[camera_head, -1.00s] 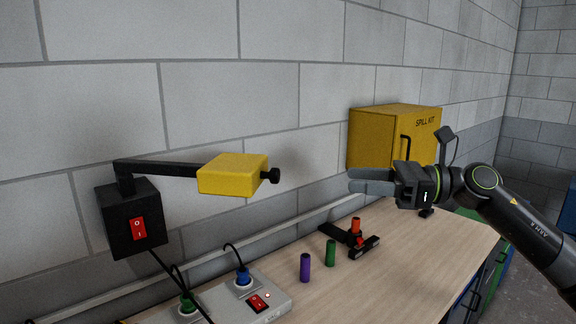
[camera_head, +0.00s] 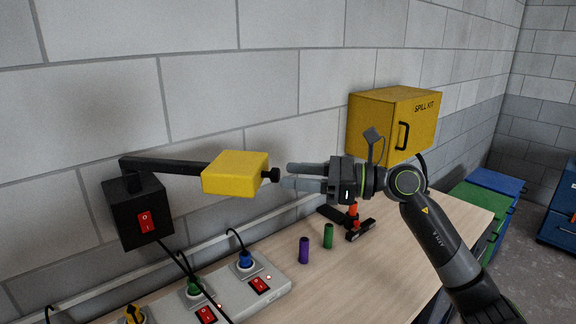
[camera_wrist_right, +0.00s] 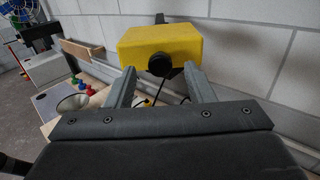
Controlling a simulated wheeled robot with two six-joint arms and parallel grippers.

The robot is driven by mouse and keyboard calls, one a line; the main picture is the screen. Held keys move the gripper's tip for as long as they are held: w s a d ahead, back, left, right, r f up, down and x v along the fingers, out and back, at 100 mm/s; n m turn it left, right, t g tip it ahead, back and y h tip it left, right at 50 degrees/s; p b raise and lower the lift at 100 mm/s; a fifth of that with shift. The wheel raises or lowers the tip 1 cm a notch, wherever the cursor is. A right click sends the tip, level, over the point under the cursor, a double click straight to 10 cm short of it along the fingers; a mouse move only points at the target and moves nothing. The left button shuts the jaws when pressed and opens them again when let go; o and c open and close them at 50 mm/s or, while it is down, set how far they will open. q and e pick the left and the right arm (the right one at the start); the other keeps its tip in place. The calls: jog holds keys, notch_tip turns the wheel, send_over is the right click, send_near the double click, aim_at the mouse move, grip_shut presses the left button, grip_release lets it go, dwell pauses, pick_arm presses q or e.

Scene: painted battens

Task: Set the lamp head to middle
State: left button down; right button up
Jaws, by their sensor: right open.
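The lamp has a yellow box-shaped head (camera_head: 236,174) on a black arm (camera_head: 168,166) that comes from a black wall box (camera_head: 138,211) with a red switch. A black knob (camera_head: 271,175) sticks out of the head's right end. My right gripper (camera_head: 287,176) is open, its fingertips close to the knob from the right. In the right wrist view the knob (camera_wrist_right: 160,64) sits between the two open fingers (camera_wrist_right: 162,88), with the yellow head (camera_wrist_right: 185,45) behind it. Whether the fingers touch the knob cannot be told. My left gripper is not in view.
Below the lamp is a wooden bench (camera_head: 400,235) with a power strip (camera_head: 272,292) holding plugs. A purple cylinder (camera_head: 304,250) and a green cylinder (camera_head: 328,236) stand near a black-and-red holder (camera_head: 358,229). A yellow spill kit cabinet (camera_head: 375,125) hangs behind my right arm.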

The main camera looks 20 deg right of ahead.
jog(key=shift+p+x, duration=0.4)
jog(key=shift+x, duration=0.65)
grip_shut()
